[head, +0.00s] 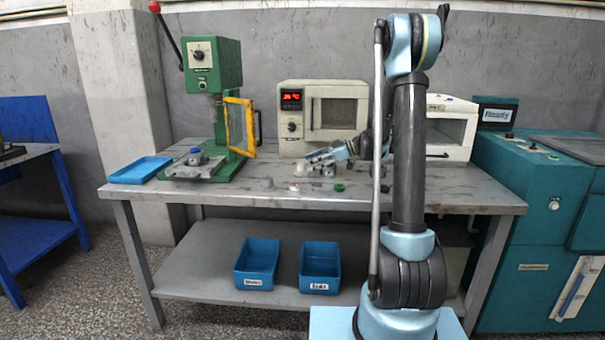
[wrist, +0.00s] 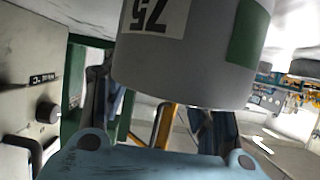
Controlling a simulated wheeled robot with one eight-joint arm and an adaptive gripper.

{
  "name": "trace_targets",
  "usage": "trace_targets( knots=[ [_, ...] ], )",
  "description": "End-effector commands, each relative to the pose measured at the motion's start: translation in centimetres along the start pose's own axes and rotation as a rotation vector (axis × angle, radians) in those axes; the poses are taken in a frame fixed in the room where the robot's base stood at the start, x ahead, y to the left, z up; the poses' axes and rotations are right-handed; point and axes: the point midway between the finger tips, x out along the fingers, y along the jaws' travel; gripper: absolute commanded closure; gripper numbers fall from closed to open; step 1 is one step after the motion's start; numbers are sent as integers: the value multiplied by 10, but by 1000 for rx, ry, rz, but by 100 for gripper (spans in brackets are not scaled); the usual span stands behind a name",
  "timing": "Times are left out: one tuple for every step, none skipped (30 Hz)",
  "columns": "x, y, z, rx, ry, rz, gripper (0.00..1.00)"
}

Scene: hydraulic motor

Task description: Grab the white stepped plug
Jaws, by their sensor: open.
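My gripper (head: 310,156) is open and hangs over the middle of the grey workbench, pointing left, in front of the oven. Small parts lie below it. A pale, whitish part (head: 293,187) lies near the bench front and may be the white stepped plug, but it is too small to be sure of its steps. A whitish-grey part (head: 300,170) stands close under the fingertips.
A green cap (head: 338,187), metal parts (head: 328,170) and a small grey part (head: 268,183) lie nearby. A green press (head: 215,70) and blue tray (head: 140,170) stand left. The oven (head: 345,115) and a white box (head: 450,130) stand behind. Two blue bins (head: 257,263) sit below.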

Motion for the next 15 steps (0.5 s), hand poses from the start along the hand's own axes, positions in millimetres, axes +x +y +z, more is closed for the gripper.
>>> trace_targets(
  knots=[
    [9,-1,0,-1,0,-3,46],
    [14,-1,0,-1,0,-4,46],
    [19,-1,0,-1,0,-3,46],
    [22,-1,0,0,0,-2,46],
    [25,-1,0,0,0,-2,46],
    [28,-1,0,0,0,-2,46],
    [29,-1,0,0,0,-2,46],
    [30,-1,0,1,0,-1,46],
    [30,-1,0,1,0,-1,46],
    [30,-1,0,1,0,-1,46],
    [30,-1,0,1,0,-1,46],
    [30,-1,0,1,0,-1,46],
    [29,-1,0,1,0,-1,46],
    [29,-1,0,1,0,-1,50],
    [29,-1,0,1,0,-1,59]
  ],
)
